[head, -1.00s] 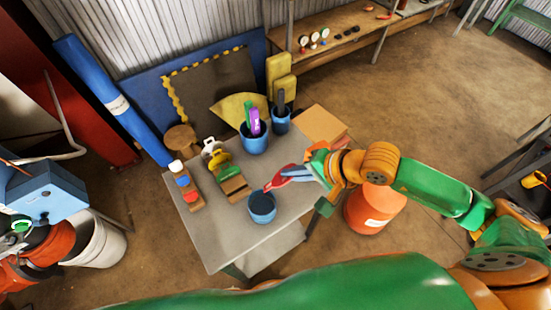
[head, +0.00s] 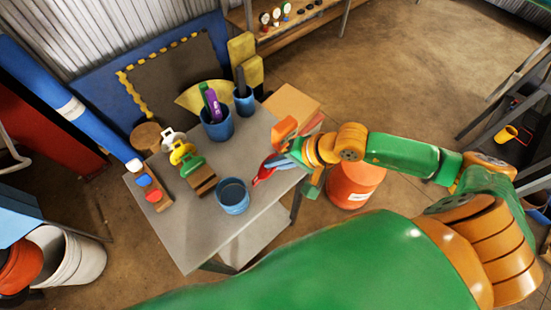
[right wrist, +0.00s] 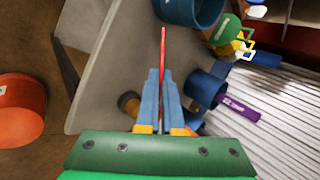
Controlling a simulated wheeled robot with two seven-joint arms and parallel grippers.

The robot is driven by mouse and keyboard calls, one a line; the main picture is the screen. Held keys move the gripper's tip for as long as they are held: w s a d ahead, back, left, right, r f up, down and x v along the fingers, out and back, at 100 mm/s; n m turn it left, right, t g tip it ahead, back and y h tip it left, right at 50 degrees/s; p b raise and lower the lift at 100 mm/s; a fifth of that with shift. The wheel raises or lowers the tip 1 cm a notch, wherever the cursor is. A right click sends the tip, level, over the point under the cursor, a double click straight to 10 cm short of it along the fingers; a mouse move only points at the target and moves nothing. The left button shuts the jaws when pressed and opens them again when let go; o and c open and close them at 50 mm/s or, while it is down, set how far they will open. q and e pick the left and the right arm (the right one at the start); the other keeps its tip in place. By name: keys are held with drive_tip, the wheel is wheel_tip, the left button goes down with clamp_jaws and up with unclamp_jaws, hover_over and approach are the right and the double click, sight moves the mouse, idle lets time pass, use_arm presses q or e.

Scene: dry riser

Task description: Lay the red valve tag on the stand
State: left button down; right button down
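The red valve tag (head: 262,175) is in my right gripper (head: 273,163), above the right part of the grey table. In the right wrist view the tag (right wrist: 163,48) shows edge-on as a thin red strip between the two blue fingers (right wrist: 162,78). The fingers are close together on it. A wooden stand (head: 204,187), seemingly the task's stand, is left of the gripper. White, yellow and green tags (head: 191,165) stand in a row there, and its near end looks bare. The held tag is apart from the stand. My left gripper is not in view.
An open blue pot (head: 232,197) stands on the table (head: 190,238) between tag and stand. Two blue cups (head: 217,128) (head: 244,103) with upright items stand behind. A wooden strip with coloured knobs (head: 157,198) lies at left. The table's front is clear.

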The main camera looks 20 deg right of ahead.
drive_tip(key=shift+f, duration=0.4)
drive_tip(key=shift+r, duration=0.1)
drive_tip(key=c, duration=1)
unclamp_jaws()
drive_tip(key=p+v, duration=0.3)
drive_tip(key=v, duration=0.4)
drive_tip(key=shift+p, duration=0.35)
